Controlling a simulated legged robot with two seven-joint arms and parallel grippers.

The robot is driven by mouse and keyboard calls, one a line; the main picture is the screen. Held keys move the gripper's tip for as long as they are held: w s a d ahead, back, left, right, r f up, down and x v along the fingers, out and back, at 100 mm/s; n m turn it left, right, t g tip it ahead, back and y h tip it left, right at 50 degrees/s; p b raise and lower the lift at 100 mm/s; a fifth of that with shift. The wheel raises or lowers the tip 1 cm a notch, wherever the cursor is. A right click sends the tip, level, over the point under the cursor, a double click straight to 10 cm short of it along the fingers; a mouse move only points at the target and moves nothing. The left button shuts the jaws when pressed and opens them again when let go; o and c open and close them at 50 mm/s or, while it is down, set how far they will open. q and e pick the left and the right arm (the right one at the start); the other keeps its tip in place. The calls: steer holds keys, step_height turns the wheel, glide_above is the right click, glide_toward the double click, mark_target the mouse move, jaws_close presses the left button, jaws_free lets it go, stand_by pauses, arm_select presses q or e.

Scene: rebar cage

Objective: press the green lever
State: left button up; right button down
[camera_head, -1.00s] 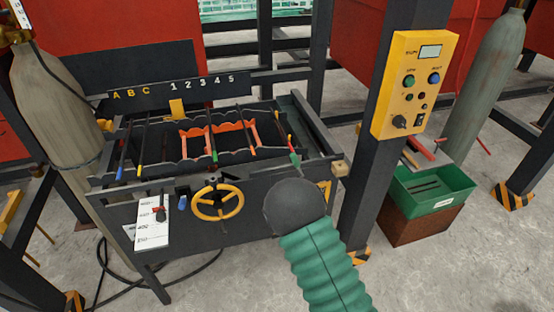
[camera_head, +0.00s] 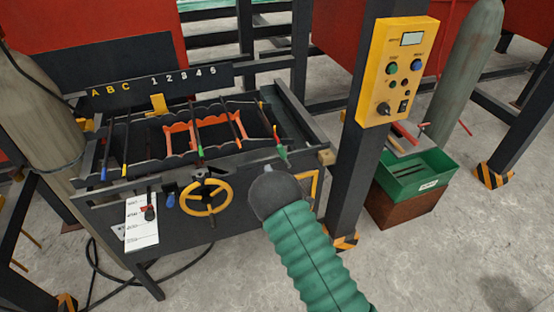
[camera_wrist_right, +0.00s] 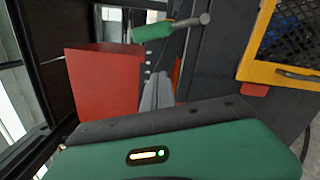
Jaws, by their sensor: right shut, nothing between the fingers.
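The green lever (camera_head: 280,152) stands at the right end of the black bench in the head view, with a red part near it. In the right wrist view a green handle on a grey rod (camera_wrist_right: 152,32), apparently this lever, shows at the top. My right gripper (camera_head: 271,174) is mostly hidden behind my dark round wrist, just below and in front of the lever. In the wrist view my right gripper (camera_wrist_right: 157,90) shows as grey fingers, shut and empty, apparently apart from the green handle. My left gripper is not in view.
The black bench holds orange pieces (camera_head: 180,136) and several rods. A yellow handwheel (camera_head: 205,197) and a white scale card (camera_head: 141,220) are on its front. A yellow control box (camera_head: 397,72) hangs on a dark post right of my arm. A green bin (camera_head: 415,178) stands further right.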

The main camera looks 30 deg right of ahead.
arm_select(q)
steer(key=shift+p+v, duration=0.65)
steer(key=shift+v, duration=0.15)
arm_select(e)
steer(key=d, duration=0.1)
steer(key=w+d+r, duration=0.1)
steer(key=d, duration=0.1)
steer(key=w+d, duration=0.1)
steer(key=shift+w+d+r, duration=0.15)
steer(key=shift+w+d, duration=0.1)
steer(key=shift+d, duration=0.1)
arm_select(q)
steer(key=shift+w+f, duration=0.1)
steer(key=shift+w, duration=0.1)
arm_select(e)
steer(key=shift+w, duration=0.1)
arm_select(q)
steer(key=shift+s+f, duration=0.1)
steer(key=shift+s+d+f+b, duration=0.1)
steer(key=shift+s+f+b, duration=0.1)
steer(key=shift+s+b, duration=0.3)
arm_select(e)
steer(key=shift+d+r+m, duration=0.2)
steer(key=shift+m, duration=0.6)
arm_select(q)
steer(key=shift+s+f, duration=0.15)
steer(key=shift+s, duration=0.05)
